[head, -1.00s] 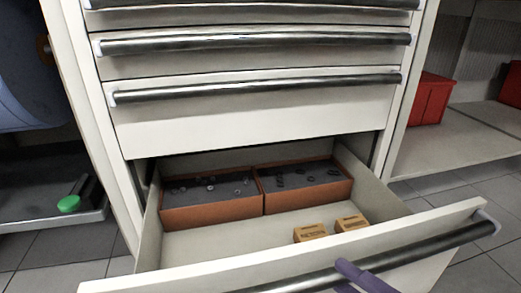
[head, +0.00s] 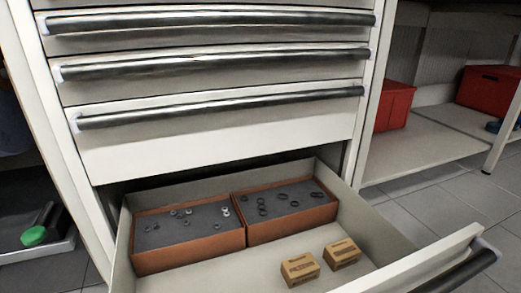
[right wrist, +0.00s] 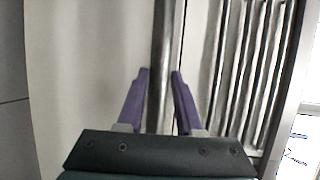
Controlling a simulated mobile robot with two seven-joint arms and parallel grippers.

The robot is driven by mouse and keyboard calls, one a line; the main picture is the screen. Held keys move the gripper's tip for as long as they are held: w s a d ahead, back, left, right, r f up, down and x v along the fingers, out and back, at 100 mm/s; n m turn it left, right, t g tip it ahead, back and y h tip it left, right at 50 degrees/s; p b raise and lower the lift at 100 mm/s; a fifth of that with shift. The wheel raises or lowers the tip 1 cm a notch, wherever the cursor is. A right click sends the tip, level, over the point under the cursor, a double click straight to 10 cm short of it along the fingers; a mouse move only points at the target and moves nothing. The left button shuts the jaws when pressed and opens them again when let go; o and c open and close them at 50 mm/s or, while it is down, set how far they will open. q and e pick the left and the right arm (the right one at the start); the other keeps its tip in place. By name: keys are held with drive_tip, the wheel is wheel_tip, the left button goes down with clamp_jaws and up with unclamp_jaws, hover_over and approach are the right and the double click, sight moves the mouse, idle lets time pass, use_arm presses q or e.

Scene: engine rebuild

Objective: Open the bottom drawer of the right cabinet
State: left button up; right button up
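The white cabinet (head: 220,140) fills the middle of the head view. Its bottom drawer (head: 395,237) is pulled far out, with its inside and back wall visible. The drawer's dark bar handle (head: 455,277) shows at the lower right, partly cut off by the frame. In the right wrist view, my right gripper (right wrist: 161,72) has its purple fingers on both sides of the handle (right wrist: 161,100), with the tips close against it. My left gripper is not in view.
Two brown trays (head: 190,247) with small dark parts and two tan blocks (head: 299,269) lie in the drawer. Closed drawers with bar handles (head: 220,107) are above. Red boxes (head: 395,106) sit on a shelf at right. Tiled floor (head: 440,195) is clear at right.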

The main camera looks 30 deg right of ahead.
drive_tip(key=o, duration=0.4)
drive_tip(key=shift+s, duration=0.1)
drive_tip(key=p+v, duration=0.2)
drive_tip(key=v, duration=0.7)
drive_tip(key=shift+s, duration=0.35)
drive_tip(key=shift+d, duration=0.1)
